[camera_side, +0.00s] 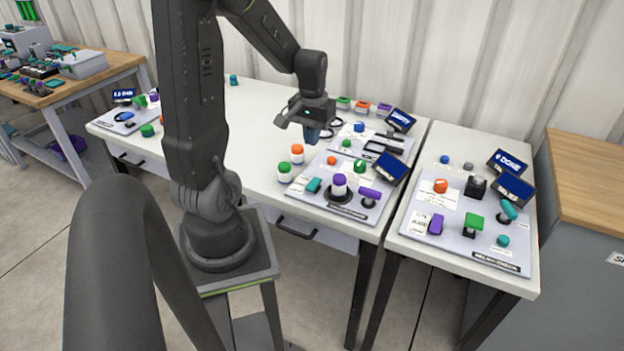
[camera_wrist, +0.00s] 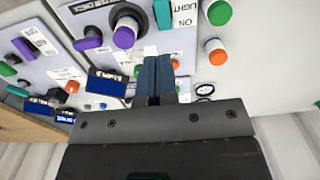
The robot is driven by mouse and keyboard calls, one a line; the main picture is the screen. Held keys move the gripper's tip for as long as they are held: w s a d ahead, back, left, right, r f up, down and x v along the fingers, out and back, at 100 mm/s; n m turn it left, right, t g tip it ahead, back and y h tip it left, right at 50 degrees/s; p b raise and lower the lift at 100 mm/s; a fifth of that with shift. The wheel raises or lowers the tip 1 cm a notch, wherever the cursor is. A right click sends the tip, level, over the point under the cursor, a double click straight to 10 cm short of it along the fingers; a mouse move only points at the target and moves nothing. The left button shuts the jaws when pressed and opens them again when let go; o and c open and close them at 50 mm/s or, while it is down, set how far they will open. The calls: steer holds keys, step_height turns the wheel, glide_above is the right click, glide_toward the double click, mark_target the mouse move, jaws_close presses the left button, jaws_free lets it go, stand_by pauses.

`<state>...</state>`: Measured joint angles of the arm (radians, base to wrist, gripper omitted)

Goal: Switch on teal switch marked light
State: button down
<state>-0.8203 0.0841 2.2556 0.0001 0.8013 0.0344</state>
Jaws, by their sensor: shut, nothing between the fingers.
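The teal switch (camera_side: 313,185) sits at the left edge of a grey panel (camera_side: 290,207) on the white table. In the wrist view the teal switch (camera_wrist: 162,15) is at the top, beside a white label (camera_wrist: 185,14) reading LIGHT and ON. Its exact position is too small to tell. My gripper (camera_side: 312,134) is in the air above the back of the panel, pointing down, apart from the switch. In the wrist view my gripper's dark blue fingers (camera_wrist: 155,70) are together and empty, below the switch in the picture.
A purple-topped knob (camera_side: 339,185) and a purple lever (camera_side: 369,196) share the panel, with a dark display (camera_side: 389,168) behind. Orange (camera_side: 297,153) and green (camera_side: 285,173) capped jars stand left of it. Another control panel (camera_side: 450,240) is on the right table.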

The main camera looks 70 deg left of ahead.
mark_target(314, 182)
step_height(314, 182, down, 13)
steer(key=shift+f, duration=0.2)
steer(key=shift+d, duration=0.1)
stand_by(0.5)
steer(key=shift+s+d+f+t+y, duration=0.1)
steer(key=shift+s+f+t+y, duration=0.15)
steer(key=shift+f+t+y, duration=0.35)
steer(key=shift+w+r, duration=0.1)
steer(key=shift+w+a+r, duration=0.3)
steer(key=shift+w+a, duration=0.2)
steer(key=shift+a, duration=0.2)
steer(key=shift+r, duration=0.1)
step_height(314, 182, up, 14)
steer(key=s+d, duration=0.2)
steer(key=shift+d, duration=0.3)
